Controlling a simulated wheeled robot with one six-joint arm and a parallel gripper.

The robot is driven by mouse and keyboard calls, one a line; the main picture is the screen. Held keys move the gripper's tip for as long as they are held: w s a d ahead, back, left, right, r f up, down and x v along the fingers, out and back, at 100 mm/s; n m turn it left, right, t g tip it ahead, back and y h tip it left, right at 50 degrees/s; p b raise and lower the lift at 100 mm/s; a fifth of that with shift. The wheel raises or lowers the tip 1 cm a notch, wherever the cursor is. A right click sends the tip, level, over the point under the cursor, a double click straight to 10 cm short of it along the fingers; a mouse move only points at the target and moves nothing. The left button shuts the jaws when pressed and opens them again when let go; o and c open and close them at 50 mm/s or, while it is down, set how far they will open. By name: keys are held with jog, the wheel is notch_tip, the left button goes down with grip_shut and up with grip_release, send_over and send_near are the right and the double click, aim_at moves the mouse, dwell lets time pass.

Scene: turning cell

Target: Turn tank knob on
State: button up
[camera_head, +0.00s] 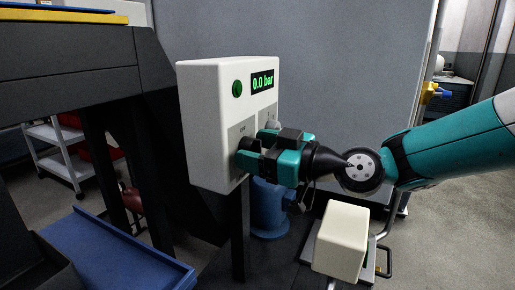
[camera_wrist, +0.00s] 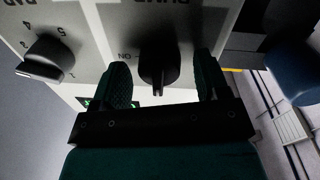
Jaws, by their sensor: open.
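The white control box (camera_head: 215,100) stands on a dark post, with a green button (camera_head: 237,88) and a display (camera_head: 262,81) reading 0.0 bar. My gripper (camera_head: 250,152) is open at the box's lower front and hides part of it. In the wrist view my gripper (camera_wrist: 163,82) has its two fingers on either side of a black knob (camera_wrist: 158,62), with visible gaps. An upside-down ON mark is left of this knob; its label is cut off, perhaps PUMP. I cannot confirm which knob is the tank knob.
A second black knob (camera_wrist: 45,58) with a numbered scale is at the left in the wrist view. A blue cylinder (camera_head: 268,205) stands behind and below the box. A dark bench (camera_head: 70,75) is at left, a cream block (camera_head: 341,240) below my arm.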

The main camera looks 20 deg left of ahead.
jog(key=c, duration=0.9)
jog(key=m+p, duration=0.1)
jog(key=m, duration=0.3)
jog(key=shift+r+p, duration=0.1)
jog(key=shift+p, duration=0.25)
jog(key=m+p, duration=0.2)
jog(key=m, duration=0.2)
jog(key=shift+r+m+h+p, duration=0.1)
jog(key=shift+m+h+p, duration=0.2)
jog(key=shift+m, duration=0.1)
jog(key=m+p, duration=0.4)
jog(key=m, duration=0.1)
jog(key=shift+w+g, duration=0.1)
jog(key=shift+g, duration=0.3)
jog(key=shift+m+p, duration=1.15)
jog(key=shift+m, duration=0.55)
jog(key=shift+f+g, duration=0.2)
jog(key=shift+g, duration=0.1)
